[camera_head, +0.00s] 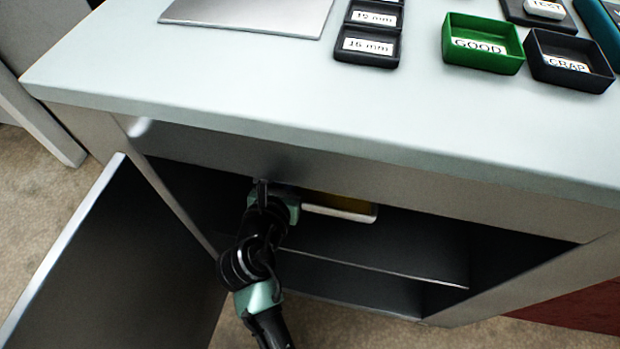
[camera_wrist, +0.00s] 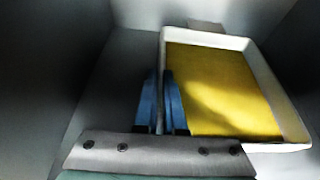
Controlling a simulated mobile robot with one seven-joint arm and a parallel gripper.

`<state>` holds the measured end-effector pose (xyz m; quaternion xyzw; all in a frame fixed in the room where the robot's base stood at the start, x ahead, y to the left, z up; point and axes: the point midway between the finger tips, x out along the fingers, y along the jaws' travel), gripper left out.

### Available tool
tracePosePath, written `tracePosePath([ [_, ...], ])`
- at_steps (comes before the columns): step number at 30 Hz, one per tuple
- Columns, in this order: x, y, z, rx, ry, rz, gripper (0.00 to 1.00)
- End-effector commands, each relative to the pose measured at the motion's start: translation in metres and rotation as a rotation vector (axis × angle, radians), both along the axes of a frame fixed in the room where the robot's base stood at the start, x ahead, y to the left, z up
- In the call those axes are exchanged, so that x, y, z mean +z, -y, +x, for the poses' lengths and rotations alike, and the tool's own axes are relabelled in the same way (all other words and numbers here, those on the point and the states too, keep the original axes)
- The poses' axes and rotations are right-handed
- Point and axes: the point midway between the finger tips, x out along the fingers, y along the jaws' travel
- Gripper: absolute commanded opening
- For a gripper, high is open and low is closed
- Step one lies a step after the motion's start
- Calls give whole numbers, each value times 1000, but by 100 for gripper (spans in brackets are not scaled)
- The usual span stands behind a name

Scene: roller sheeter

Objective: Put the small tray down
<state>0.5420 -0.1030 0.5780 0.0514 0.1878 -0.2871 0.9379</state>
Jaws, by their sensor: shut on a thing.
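The small tray (camera_wrist: 303,131) is white-rimmed with a yellow inside, and in the wrist view it lies to the right of centre. In the head view only part of the tray (camera_head: 352,213) shows inside the open cabinet, just right of my gripper. My gripper (camera_wrist: 161,85), with blue fingers, is shut on the tray's left wall. In the head view my arm reaches into the cabinet and its fingertips are hidden. I cannot tell whether the tray touches the shelf (camera_head: 390,247) under it.
The cabinet door (camera_head: 110,270) stands open at the left. The worktop (camera_head: 250,80) is above my arm. On it are a green GOOD bin (camera_head: 483,52), a dark SCRAP bin (camera_head: 570,75) and a black labelled holder (camera_head: 368,60). The shelf right of the tray looks clear.

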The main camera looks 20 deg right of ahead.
Motion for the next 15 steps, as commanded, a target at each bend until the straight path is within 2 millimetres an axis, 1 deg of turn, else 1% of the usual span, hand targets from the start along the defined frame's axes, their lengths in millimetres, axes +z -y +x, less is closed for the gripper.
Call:
tracePosePath([
  [1,-13,0,0,1,-2,-2,0],
  [6,-46,0,0,0,-2,-3,0],
  [13,-64,0,0,2,1,-2,0],
  [15,-74,0,0,1,-1,-3,0],
])
